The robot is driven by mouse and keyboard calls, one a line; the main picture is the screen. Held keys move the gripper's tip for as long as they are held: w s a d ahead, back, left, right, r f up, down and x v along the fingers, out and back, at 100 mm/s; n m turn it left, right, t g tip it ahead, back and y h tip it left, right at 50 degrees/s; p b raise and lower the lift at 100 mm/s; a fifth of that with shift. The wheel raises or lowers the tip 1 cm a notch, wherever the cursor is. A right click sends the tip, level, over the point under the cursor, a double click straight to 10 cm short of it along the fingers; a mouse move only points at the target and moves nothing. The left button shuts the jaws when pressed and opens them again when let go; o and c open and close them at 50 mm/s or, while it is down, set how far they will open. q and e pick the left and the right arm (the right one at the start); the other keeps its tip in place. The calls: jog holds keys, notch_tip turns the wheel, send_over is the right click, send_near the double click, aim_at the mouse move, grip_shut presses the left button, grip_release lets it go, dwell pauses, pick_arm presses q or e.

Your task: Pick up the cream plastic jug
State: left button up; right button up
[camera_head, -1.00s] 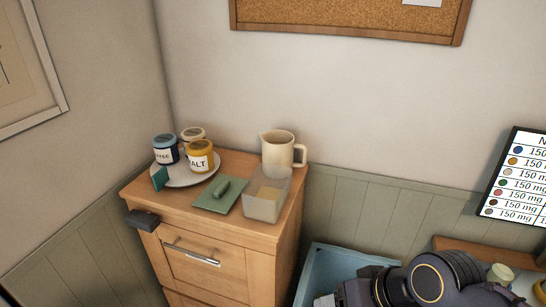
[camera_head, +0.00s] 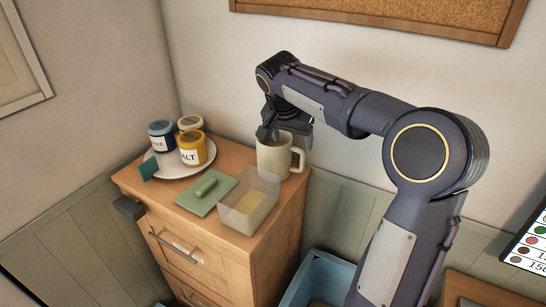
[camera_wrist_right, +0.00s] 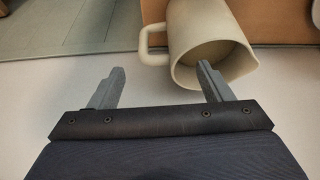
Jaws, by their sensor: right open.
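The cream plastic jug (camera_head: 273,158) stands upright at the back right of the wooden cabinet top, its handle to the right. My right gripper (camera_head: 284,136) is above the jug and hides part of its rim. In the right wrist view the jug (camera_wrist_right: 205,45) shows its open mouth and its handle at left. The right gripper (camera_wrist_right: 160,72) is open there, with one fingertip overlapping the jug's near rim and the other off to the left below the handle. Nothing is between the fingers. My left gripper is not in view.
Left of the jug are a clear plastic tub (camera_head: 248,203), a green board (camera_head: 205,194) with a green item, and a white plate (camera_head: 203,166) with several labelled jars. A blue bin (camera_head: 320,277) is below right. The wall is close behind.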

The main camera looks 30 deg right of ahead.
aim_at(296, 149)
jog(key=p+x, duration=0.1)
jog(key=x, duration=0.4)
jog(key=shift+s+d+f, duration=0.1)
jog(key=shift+d+f, duration=0.15)
jog(key=shift+r, duration=0.1)
grip_shut()
jog(key=shift+r, duration=0.15)
notch_tip(296, 149, up, 10)
jog(key=shift+f, duration=0.2)
dwell(1.0)
dwell(0.5)
